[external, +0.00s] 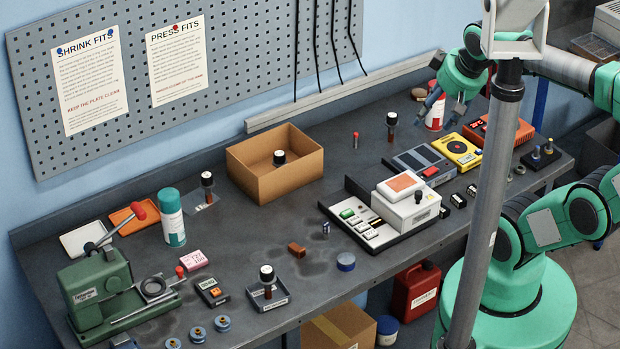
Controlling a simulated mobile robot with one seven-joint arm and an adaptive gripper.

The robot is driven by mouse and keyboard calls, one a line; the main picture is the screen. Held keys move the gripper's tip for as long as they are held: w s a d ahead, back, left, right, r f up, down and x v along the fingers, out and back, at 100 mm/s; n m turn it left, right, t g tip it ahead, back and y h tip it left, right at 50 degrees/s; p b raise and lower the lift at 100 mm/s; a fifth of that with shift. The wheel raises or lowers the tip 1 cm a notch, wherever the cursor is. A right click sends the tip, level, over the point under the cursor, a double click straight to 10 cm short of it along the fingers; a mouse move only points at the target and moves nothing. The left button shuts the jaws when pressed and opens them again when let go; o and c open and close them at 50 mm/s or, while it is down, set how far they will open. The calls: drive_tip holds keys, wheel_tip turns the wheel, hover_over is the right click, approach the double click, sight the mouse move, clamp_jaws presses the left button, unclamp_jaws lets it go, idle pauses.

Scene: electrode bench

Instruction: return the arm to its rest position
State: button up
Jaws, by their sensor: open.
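My arm, green and grey, rises from its green base at the right and reaches over the right end of the bench (270,225). My gripper (446,107) points down near the back right of the bench. Its fingers are apart, and I see nothing held between them. A white and red spray can (434,118) stands close behind or beside the fingers; I cannot tell whether they touch. A grey pole in front hides part of the arm.
A cardboard box (252,178), a teal can (171,217) and a green press (98,287) stand farther left.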

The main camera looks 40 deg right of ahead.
idle(0.3)
wheel_tip(320, 180, down, 14)
drive_tip(key=b, duration=1.4)
